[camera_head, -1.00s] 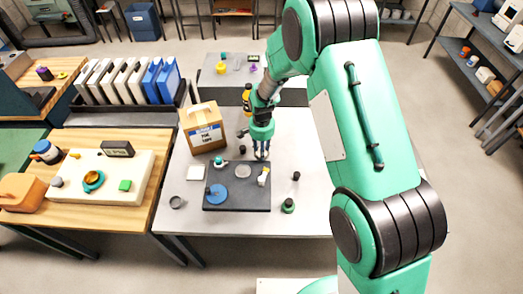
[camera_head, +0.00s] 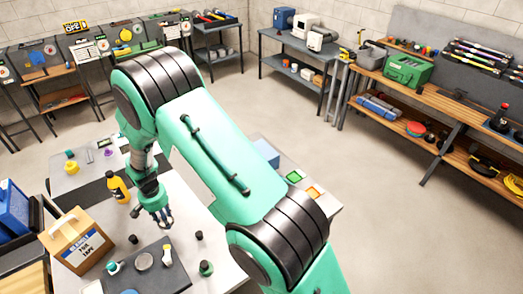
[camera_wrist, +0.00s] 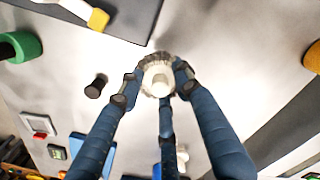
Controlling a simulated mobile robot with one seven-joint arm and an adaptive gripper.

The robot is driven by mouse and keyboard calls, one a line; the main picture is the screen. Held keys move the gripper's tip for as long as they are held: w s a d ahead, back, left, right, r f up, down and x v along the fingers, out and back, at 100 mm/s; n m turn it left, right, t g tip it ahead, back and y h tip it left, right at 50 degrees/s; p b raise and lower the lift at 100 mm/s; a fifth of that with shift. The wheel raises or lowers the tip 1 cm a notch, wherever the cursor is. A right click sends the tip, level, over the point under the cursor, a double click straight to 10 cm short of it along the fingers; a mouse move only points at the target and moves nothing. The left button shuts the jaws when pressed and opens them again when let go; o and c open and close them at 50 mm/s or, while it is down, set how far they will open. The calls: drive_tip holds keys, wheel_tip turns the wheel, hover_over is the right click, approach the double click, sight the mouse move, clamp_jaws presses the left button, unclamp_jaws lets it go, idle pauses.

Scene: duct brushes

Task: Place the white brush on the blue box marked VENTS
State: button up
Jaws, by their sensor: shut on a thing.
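My gripper (camera_wrist: 158,80) has dark blue fingers closed around a white round brush (camera_wrist: 158,82) with a bristly rim, seen end-on in the wrist view. In the head view my gripper (camera_head: 163,216) hangs over the grey table, near the dark mat; the brush is too small to make out there. A light blue box (camera_head: 266,152) stands on the table's far right part, partly hidden behind my arm. A blue shape also shows at lower left in the wrist view (camera_wrist: 98,156). No VENTS lettering can be read in either view.
The dark mat (camera_head: 178,277) holds several small items. A black cylinder (camera_head: 199,236) and a green-based piece (camera_head: 206,268) stand beside it. A yellow bottle (camera_head: 118,188) and cardboard carton (camera_head: 77,243) are to the left. Green-framed (camera_head: 294,177) and orange-framed (camera_head: 313,192) cards lie near the blue box.

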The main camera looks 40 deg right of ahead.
sight(267, 153)
drive_tip(key=w+d+r+m+p, duration=0.1)
drive_tip(key=d+r+p, duration=0.1)
drive_tip(key=d, duration=1.2)
drive_tip(key=shift+w+r+p, duration=0.3)
drive_tip(key=shift+w+r, duration=0.05)
drive_tip(key=shift+r, duration=0.1)
drive_tip(key=shift+m, duration=0.4)
drive_tip(key=d, duration=0.4)
drive_tip(key=d+r+p, duration=0.1)
drive_tip(key=d, duration=0.2)
drive_tip(key=d+r+p, duration=0.1)
drive_tip(key=d, duration=0.3)
drive_tip(key=shift+s+d, duration=0.3)
drive_tip(key=shift+s, duration=0.1)
drive_tip(key=shift+m, duration=0.8)
drive_tip(key=s+d+r+p, duration=0.1)
drive_tip(key=s+d, duration=0.1)
drive_tip(key=d, duration=0.6)
drive_tip(key=s+d+r+p, duration=0.2)
drive_tip(key=s+d, duration=0.1)
drive_tip(key=d, duration=0.5)
drive_tip(key=s+d+r+p, duration=0.1)
drive_tip(key=s+d+p, duration=0.1)
drive_tip(key=d, duration=0.6)
drive_tip(key=shift+s+d+r, duration=0.1)
drive_tip(key=shift+s+r, duration=0.05)
drive_tip(key=shift+s, duration=0.55)
